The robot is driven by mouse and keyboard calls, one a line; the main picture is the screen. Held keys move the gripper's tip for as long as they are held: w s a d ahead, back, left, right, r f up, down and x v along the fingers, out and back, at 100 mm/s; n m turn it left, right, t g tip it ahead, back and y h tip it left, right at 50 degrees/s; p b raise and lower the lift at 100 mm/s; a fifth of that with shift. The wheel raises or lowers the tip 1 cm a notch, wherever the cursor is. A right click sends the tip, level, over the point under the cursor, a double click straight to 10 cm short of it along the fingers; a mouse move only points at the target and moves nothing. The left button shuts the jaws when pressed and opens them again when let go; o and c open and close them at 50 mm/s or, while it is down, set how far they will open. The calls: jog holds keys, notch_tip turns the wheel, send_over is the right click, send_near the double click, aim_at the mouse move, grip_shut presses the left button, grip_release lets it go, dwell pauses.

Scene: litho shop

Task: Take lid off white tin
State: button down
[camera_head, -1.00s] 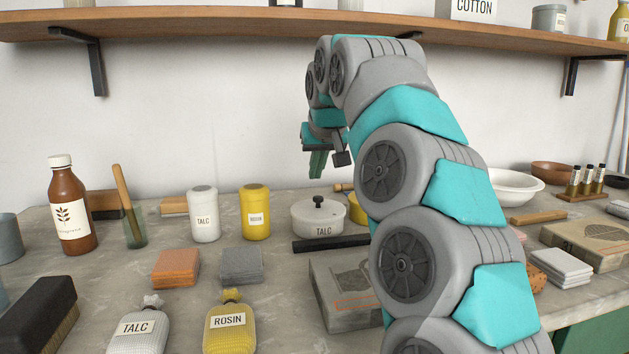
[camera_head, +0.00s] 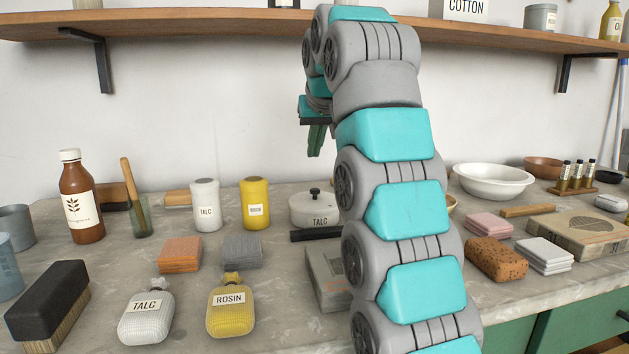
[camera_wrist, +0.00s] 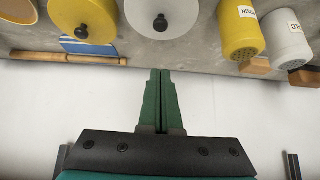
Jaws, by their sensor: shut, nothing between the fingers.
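My gripper (camera_head: 315,150) is shut and empty, fingers pointing down, in the air above and behind the tin. In the wrist view the closed green fingers (camera_wrist: 160,74) point toward the lid, apart from it. A yellow tin (camera_wrist: 98,14) with a similar knobbed lid stands beside it and is mostly hidden behind my arm in the head view.
White (camera_head: 205,207) and yellow (camera_head: 255,205) shakers stand left of the tin. A dark bar (camera_head: 315,235) and a grey box (camera_head: 328,275) lie in front. A white bowl (camera_head: 492,182) is to the right. A wooden shelf (camera_head: 200,20) runs above.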

aim_at(312, 196)
jog(key=shift+w+a+f, duration=0.2)
jog(key=shift+w, duration=0.05)
jog(key=shift+x, duration=4.7)
jog(key=shift+s+d, duration=0.4)
jog(key=shift+s, duration=0.15)
jog(key=shift+s+d+f, duration=0.1)
jog(key=shift+s+f, duration=0.05)
jog(key=shift+s, duration=0.45)
jog(key=shift+s+d, duration=0.1)
jog(key=shift+s, duration=0.1)
jog(key=shift+s+d, duration=0.1)
jog(key=shift+s, duration=0.45)
